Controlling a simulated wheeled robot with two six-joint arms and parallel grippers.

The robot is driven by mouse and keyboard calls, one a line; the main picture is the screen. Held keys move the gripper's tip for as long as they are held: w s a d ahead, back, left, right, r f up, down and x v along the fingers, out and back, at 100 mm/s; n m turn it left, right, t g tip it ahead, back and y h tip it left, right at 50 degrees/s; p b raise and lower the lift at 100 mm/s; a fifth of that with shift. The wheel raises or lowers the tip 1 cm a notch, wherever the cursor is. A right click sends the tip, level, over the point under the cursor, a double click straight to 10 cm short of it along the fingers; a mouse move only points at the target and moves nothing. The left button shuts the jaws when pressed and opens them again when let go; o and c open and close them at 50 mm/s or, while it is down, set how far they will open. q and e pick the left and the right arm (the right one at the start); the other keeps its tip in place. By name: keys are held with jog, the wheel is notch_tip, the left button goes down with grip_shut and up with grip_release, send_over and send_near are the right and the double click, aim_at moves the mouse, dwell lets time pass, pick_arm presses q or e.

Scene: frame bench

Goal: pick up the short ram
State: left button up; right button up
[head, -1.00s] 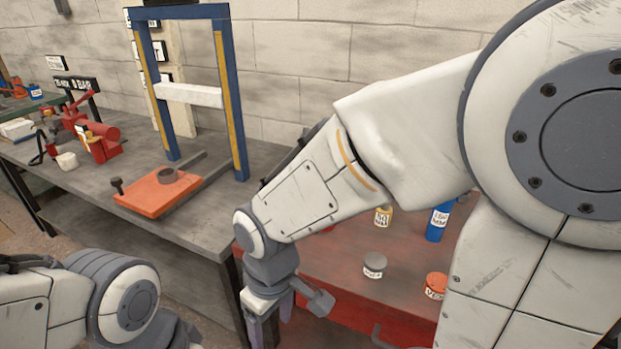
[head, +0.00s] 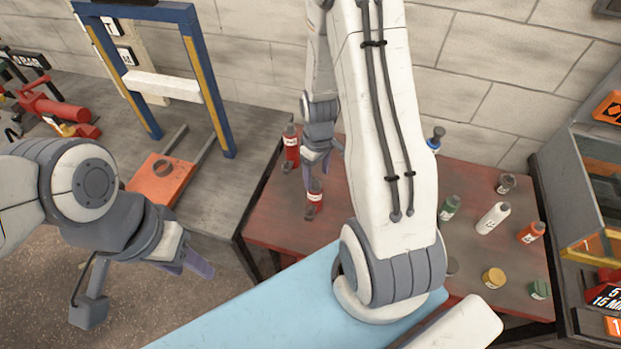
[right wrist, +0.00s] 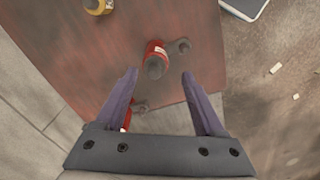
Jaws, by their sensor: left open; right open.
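Two red rams with white labels and grey ends stand on the red-topped table. The nearer one looks shorter, so I take it as the short ram (head: 314,196); the taller ram (head: 291,148) stands farther back to its left. My right gripper (head: 319,163) is open and empty above the table, close to both. In the right wrist view, the short ram (right wrist: 156,60) shows beyond the gap between the open fingertips (right wrist: 159,73). The other ram (right wrist: 127,121) is mostly hidden behind the gripper. My left gripper (head: 188,266) is open and empty at the left, off the table.
A blue press frame (head: 207,90) with an orange plate (head: 160,180) stands on the grey bench at left. Green (head: 450,207), white (head: 493,217) and red (head: 530,232) bottles and a yellow tin (head: 494,278) stand on the table's right. A cabinet is far right.

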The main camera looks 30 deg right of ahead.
aim_at(318, 184)
jog(key=shift+w+f, duration=0.1)
jog(key=shift+f, duration=0.2)
jog(key=f, duration=0.4)
jog(key=shift+d+f+p, duration=0.25)
jog(key=shift+d+p, duration=0.1)
jog(key=shift+w+f+p, duration=0.1)
jog(key=shift+f+p, duration=0.25)
jog(key=shift+f, duration=0.15)
jog(key=f, duration=0.1)
jog(key=f+b, duration=0.1)
jog(key=f, duration=0.2)
jog(key=shift+w+a+f, duration=0.1)
jog(key=shift+w+f, duration=0.1)
jog(key=shift+w, duration=0.15)
jog(key=shift+r, duration=0.1)
grip_shut()
